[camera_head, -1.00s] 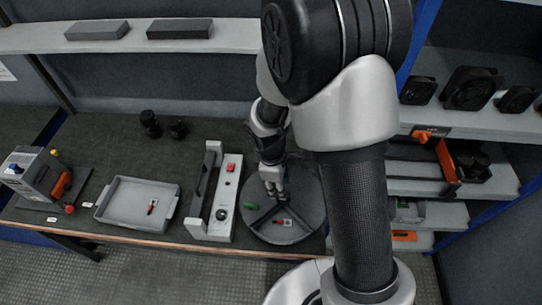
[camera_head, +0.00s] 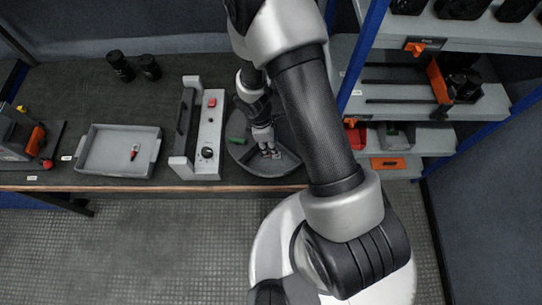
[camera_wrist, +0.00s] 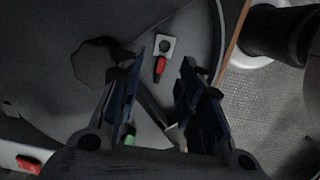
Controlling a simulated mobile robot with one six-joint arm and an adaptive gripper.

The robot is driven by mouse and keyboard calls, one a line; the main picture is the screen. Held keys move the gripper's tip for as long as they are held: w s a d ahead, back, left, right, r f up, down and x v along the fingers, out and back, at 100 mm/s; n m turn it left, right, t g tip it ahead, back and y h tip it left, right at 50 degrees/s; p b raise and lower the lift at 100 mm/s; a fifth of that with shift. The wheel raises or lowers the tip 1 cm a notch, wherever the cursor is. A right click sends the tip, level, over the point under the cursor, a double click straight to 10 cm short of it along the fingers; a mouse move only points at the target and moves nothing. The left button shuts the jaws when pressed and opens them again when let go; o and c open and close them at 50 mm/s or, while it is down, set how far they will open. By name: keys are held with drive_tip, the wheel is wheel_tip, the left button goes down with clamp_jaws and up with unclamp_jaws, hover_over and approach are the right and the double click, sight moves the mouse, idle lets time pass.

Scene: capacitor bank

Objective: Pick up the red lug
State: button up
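The red lug (camera_wrist: 160,66) has a red sleeve and a pale flat tab with a hole. In the wrist view it lies on the round grey turntable (camera_wrist: 60,50), between and beyond my fingertips. My gripper (camera_wrist: 162,70) is open, one dark finger on each side of the lug's line, with no visible contact. In the head view my gripper (camera_head: 265,149) is low over the turntable's front part (camera_head: 262,171), and the lug is partly hidden beside it. A green piece (camera_head: 237,140) lies on the turntable to the left.
Another small red-and-pale piece (camera_head: 134,152) lies in the grey tray (camera_head: 96,168). A grey fixture with a handle (camera_head: 188,128) stands just left of the turntable. Shelves with dark parts and an orange bin front (camera_head: 388,163) are at the right.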

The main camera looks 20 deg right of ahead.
sight(271, 155)
wheel_tip(271, 155, down, 5)
drive_tip(key=b, duration=0.3)
drive_tip(key=shift+s+f, duration=0.15)
clamp_jaws()
